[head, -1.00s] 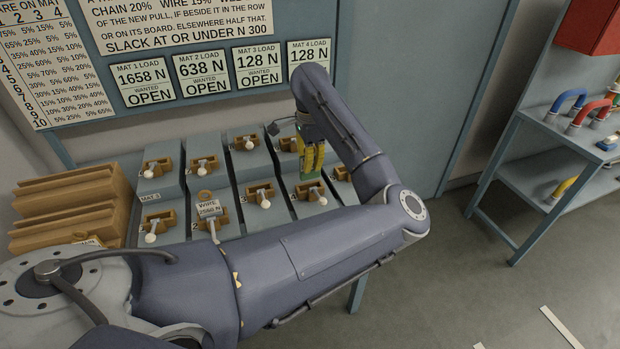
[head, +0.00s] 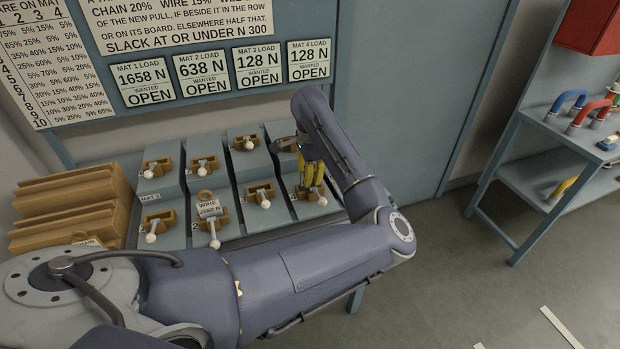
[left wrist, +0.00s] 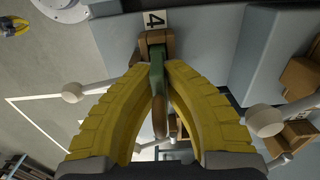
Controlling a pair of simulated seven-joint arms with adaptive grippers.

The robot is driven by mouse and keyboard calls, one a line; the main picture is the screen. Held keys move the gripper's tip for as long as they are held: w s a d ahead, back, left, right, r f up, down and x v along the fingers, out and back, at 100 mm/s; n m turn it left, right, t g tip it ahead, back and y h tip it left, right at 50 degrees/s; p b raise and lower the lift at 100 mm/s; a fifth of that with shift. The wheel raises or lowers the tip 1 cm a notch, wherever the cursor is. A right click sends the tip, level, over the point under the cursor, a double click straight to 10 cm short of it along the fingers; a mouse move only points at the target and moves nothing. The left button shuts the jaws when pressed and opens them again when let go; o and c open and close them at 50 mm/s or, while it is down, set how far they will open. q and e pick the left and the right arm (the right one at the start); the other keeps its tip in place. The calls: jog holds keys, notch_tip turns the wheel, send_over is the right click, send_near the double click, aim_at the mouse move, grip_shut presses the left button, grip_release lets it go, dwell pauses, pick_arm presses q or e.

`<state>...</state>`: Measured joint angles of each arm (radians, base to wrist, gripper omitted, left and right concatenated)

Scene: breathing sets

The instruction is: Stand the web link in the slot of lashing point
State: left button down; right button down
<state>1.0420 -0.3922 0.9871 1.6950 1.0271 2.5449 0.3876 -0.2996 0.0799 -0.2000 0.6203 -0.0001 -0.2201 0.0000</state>
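The green web link (left wrist: 157,80) is between the yellow fingers of my left gripper (left wrist: 157,68) in the left wrist view. The fingers touch its sides; a brown loop shows at its lower end. Its upper end meets a brown wooden lashing point (left wrist: 154,42) beside the label 4. I cannot tell how deep it sits in the slot. In the head view my left gripper (head: 312,188) points down over the front right board, and the link is mostly hidden behind the fingers. My right gripper is not in view.
Neighbouring lashing points with white-knobbed levers (head: 264,197) stand close by on stepped boards. A tag reading WIRE (head: 209,208) stands on one front board. Brown wooden racks (head: 75,205) are at left. A side table (head: 555,140) with coloured shackles is at right.

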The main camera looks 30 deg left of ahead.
pick_arm(q)
jog(key=shift+f, duration=0.1)
jog(key=c, duration=1.6)
grip_release()
notch_tip(320, 180, up, 12)
jog(key=shift+r, duration=0.15)
